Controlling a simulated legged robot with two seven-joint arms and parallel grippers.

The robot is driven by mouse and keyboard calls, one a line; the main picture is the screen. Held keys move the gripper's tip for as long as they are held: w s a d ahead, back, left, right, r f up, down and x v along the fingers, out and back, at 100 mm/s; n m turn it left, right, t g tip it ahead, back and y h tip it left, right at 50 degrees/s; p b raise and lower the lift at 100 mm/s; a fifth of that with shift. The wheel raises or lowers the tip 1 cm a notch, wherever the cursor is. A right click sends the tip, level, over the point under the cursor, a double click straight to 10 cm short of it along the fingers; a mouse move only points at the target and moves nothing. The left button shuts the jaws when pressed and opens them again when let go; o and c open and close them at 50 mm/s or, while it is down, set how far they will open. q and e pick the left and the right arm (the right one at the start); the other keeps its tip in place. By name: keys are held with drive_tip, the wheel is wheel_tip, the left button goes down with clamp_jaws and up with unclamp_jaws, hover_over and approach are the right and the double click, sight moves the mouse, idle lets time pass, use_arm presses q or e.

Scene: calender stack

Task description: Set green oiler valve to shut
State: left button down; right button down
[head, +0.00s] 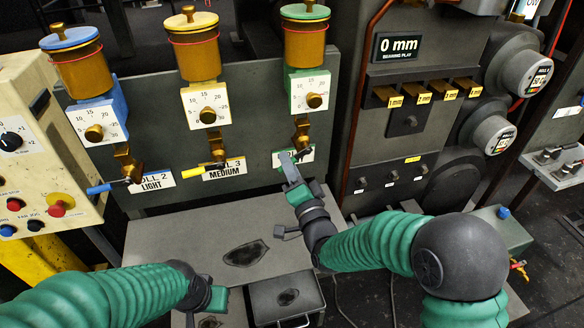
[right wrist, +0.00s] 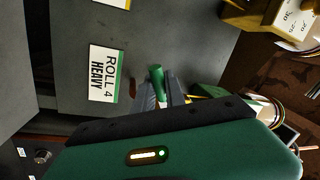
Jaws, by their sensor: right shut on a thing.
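The green oiler (head: 304,42) is the rightmost of three on the grey panel, with a white dial plate and a brass valve (head: 301,128) below it. My right gripper (head: 288,166) is at the valve's green handle, partly hiding it in the head view. In the right wrist view the green handle (right wrist: 157,76) sticks out between the fingers of my right gripper (right wrist: 160,92), which is shut on it. The ROLL 4 HEAVY label (right wrist: 106,73) is beside the handle. My left gripper (head: 216,298) is low at the bottom; its fingers cannot be made out.
The yellow oiler (head: 198,50) has its yellow valve handle (head: 193,168) pointing left. The blue oiler (head: 80,68) has a blue handle (head: 106,187), also pointing left. A bearing-play panel (head: 398,48) stands to the right. A grey bench top (head: 180,240) lies below.

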drive_tip(key=m, duration=0.1)
drive_tip(key=r+m, duration=0.1)
drive_tip(key=m+h, duration=0.1)
drive_tip(key=m, duration=0.1)
drive_tip(key=shift+a+r+t, duration=0.2)
drive_tip(key=shift+r+t, duration=0.05)
drive_tip(key=shift+t, duration=0.15)
drive_tip(key=shift+r+m+h, duration=0.25)
drive_tip(key=shift+r+m, duration=0.05)
drive_tip(key=shift+m, duration=0.5)
drive_tip(key=shift+r+m+h, duration=0.25)
drive_tip(key=shift+m, duration=0.55)
drive_tip(key=shift+s+a, duration=0.1)
drive_tip(key=c, duration=1.4)
unclamp_jaws()
